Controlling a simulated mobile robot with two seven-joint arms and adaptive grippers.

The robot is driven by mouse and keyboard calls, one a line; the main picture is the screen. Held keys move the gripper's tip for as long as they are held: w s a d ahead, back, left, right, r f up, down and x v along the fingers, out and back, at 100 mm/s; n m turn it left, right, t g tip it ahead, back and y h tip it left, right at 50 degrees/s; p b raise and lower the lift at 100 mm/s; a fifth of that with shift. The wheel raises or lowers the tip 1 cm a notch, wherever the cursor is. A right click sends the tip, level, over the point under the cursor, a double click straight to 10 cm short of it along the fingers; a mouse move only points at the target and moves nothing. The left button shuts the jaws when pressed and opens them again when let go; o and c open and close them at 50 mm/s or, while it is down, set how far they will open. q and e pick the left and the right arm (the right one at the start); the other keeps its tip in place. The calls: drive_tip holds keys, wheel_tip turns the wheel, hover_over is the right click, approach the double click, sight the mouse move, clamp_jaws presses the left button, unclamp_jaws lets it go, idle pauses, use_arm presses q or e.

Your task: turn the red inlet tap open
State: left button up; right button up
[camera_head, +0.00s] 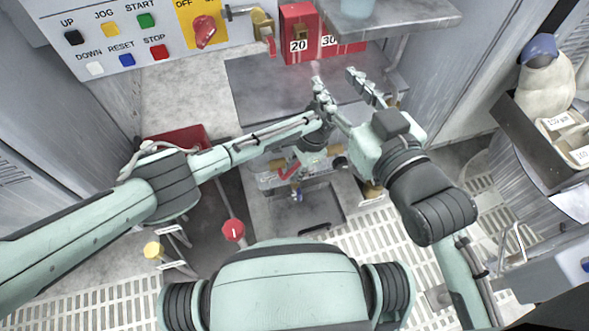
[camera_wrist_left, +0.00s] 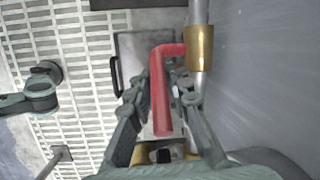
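The red inlet tap has a bent red lever (camera_wrist_left: 161,105) on a brass valve body (camera_wrist_left: 200,62), which sits on a grey pipe. My left gripper (camera_wrist_left: 163,86) has its fingers on either side of the lever in the left wrist view, with small gaps seeming to show. The lever's free end points back toward the gripper body. In the head view my left gripper (camera_head: 300,168) points down, and a small red piece (camera_head: 283,171), likely this lever, shows beside it, partly hidden. My right gripper (camera_head: 338,80) is open and empty, above the grey surface.
A control panel (camera_head: 130,42) with coloured buttons and a red rotary switch (camera_head: 204,31) stands at the back left. Red boxes (camera_head: 299,20) marked 20 and 30 are at the back.

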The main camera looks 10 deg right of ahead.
use_arm(q)
drive_tip(key=shift+o, duration=1)
drive_tip(key=shift+r, duration=0.1)
